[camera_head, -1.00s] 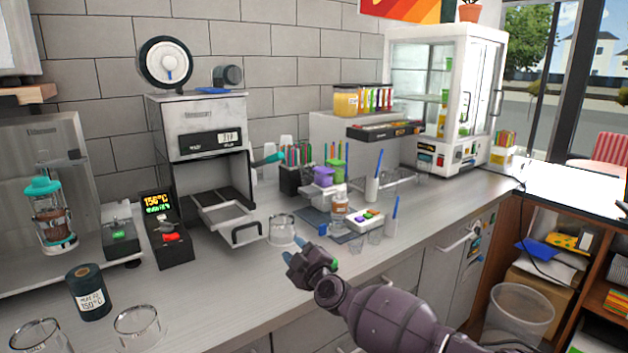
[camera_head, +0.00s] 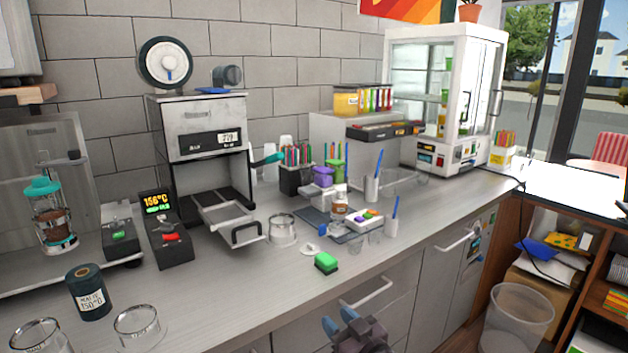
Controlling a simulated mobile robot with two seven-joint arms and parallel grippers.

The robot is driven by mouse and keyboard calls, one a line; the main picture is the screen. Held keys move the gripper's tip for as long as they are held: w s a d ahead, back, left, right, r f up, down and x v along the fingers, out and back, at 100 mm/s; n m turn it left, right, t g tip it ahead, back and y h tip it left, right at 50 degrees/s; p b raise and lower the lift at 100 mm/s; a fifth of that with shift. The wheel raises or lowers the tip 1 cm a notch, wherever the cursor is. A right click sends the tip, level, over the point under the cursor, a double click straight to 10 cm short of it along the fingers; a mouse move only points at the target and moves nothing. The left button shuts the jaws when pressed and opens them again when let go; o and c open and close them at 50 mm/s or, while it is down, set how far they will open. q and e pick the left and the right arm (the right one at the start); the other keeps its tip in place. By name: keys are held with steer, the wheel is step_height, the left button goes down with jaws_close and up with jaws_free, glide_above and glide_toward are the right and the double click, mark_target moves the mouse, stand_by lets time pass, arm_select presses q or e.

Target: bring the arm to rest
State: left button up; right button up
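My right gripper (camera_head: 339,320) is at the bottom of the head view, low in front of the counter's front edge and near a drawer handle. Its two blue-tipped fingers stand apart with nothing visible between them. The rest of the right arm is mostly cut off by the bottom edge. My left gripper is not in view. The cup sealer (camera_head: 205,150) stands at the wall with its tray (camera_head: 226,215) pulled out. A clear cup (camera_head: 282,231) stands on the counter just right of the tray.
A green-topped block (camera_head: 326,263) and a small white disc (camera_head: 309,250) lie near the counter's front edge. A dark labelled roll (camera_head: 88,292) and two clear cups (camera_head: 137,326) (camera_head: 40,337) stand at front left. A drawer handle (camera_head: 366,292) juts out below the counter.

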steer(key=s+d+f+m+h, duration=0.2)
steer(key=s+d+f+h, duration=0.2)
steer(key=s+d+f, duration=0.4)
steer(key=s+d+f+m+h, duration=0.2)
steer(key=s+d+f+h, duration=0.15)
steer(key=s+d, duration=0.4)
steer(key=s+d+f+m+g+h, duration=0.1)
steer(key=s+d+f+g+h, duration=0.1)
steer(key=s+d+f, duration=0.5)
steer(key=s+f+g, duration=0.1)
steer(key=s, duration=0.3)
steer(key=shift+s+m, duration=0.4)
